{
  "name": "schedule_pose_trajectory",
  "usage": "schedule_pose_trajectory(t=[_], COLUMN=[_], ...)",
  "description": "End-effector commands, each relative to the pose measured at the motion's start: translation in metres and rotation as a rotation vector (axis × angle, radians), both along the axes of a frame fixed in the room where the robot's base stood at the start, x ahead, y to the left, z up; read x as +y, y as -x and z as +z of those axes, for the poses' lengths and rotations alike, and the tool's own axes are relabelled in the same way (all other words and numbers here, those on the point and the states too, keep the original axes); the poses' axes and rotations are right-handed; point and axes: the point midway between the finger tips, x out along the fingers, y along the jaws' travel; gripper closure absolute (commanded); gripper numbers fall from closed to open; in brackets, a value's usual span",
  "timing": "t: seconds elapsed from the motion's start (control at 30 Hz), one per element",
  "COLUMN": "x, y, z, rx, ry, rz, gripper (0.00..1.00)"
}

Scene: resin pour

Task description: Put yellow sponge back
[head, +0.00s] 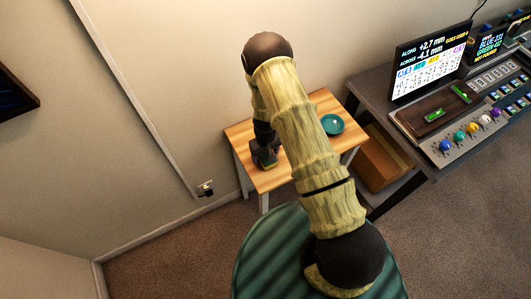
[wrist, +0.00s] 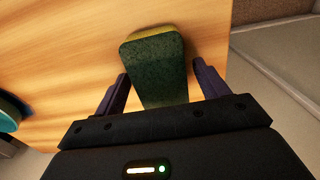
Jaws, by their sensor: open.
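The sponge (wrist: 155,62) shows in the wrist view against the wooden tabletop, with a dark green scouring face toward the camera and yellow along its far edge. My gripper (wrist: 160,84) is open, with one dark finger on each side of the sponge's near part. The left finger appears close to it; whether either finger touches it I cannot tell.
A teal round dish (head: 332,124) sits on the table's right side; its edge shows in the wrist view (wrist: 8,112). A dark desk (head: 367,85) with monitors and a control panel stands at the right. A cardboard box (head: 383,160) is below it. The wall is close behind the table.

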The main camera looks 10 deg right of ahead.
Motion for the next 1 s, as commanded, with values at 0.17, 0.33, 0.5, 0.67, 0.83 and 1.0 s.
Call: schedule_pose_trajectory(t=[0.17, 0.33, 0.5, 0.67, 0.83, 1.0], x=[0.0, 0.0, 0.0, 0.0, 0.002, 0.002], y=[-0.001, -0.001, -0.001, -0.001, -0.001, 0.0], z=[0.004, 0.02, 0.043, 0.067, 0.093, 0.113], rx=[-0.001, -0.002, -0.004, -0.004, -0.005, -0.002], ry=[0.001, 0.0, -0.001, -0.001, -0.001, -0.001], rz=[0.0, 0.002, 0.002, 0.002, 0.003, 0.003], gripper=[0.27, 0.27, 0.27, 0.27, 0.27, 0.27])
